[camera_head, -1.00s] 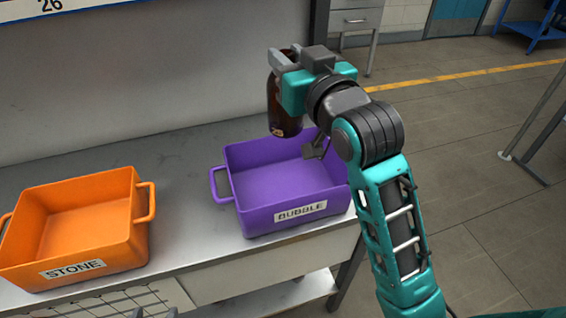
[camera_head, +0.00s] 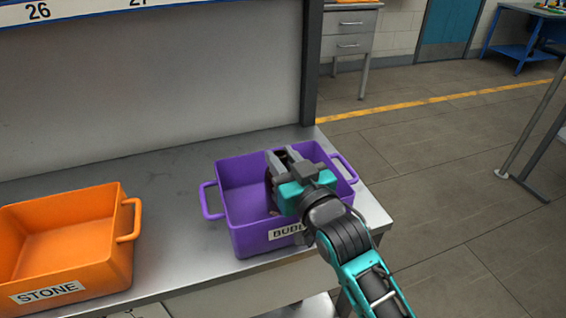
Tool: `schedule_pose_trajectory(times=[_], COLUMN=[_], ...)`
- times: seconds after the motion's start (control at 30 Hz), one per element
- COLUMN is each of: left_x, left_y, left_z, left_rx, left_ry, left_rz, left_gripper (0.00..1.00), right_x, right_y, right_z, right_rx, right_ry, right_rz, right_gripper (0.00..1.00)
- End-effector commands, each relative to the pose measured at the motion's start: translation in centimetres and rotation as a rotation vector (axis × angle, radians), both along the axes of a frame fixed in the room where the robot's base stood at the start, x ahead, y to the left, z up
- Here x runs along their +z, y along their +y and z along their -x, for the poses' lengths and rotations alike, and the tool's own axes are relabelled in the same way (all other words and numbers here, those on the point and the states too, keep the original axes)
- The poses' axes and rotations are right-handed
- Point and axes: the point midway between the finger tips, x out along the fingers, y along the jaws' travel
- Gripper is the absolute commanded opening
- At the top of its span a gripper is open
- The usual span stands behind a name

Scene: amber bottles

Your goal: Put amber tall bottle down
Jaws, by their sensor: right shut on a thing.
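My right gripper (camera_head: 279,164) is shut on the amber tall bottle (camera_head: 269,188) and holds it over the purple crate (camera_head: 246,241), which has a label that is partly covered. Only a narrow dark brown strip of the bottle shows. The gripper and the arm hide the rest. The bottle's lower part is within the crate's outline, but I cannot tell whether it touches the crate floor. My left gripper is not in view.
An orange crate (camera_head: 122,262) labelled STONE stands on the left of the grey metal bench (camera_head: 160,178). Bare bench lies between the crates. A wall panel rises behind the bench, and a dark post (camera_head: 311,70) stands at its back right corner.

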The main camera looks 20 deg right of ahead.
Motion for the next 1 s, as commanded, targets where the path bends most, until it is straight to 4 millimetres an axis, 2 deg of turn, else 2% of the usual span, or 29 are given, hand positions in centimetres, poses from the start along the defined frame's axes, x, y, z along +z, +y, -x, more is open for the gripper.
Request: schedule_pose_trajectory(times=[0.37, 0.4, 0.63, 1.0], left_x=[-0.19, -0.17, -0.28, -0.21], left_y=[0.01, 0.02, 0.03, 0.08], left_z=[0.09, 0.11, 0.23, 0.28], left_rx=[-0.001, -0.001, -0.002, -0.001], left_ry=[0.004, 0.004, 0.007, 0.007], left_rz=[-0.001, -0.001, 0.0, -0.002], left_gripper=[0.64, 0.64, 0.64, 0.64], right_x=[-0.27, -0.28, -0.27, -0.03], right_y=[0.01, 0.01, 0.01, -0.04], right_z=[-0.01, -0.01, -0.01, 0.42], right_rx=[0.0, 0.0, 0.0, 0.0], right_ry=[-0.004, -0.002, -0.002, 0.0], right_rz=[-0.002, -0.001, -0.001, -0.001], right_gripper=[0.0, 0.31, 0.53, 0.54])
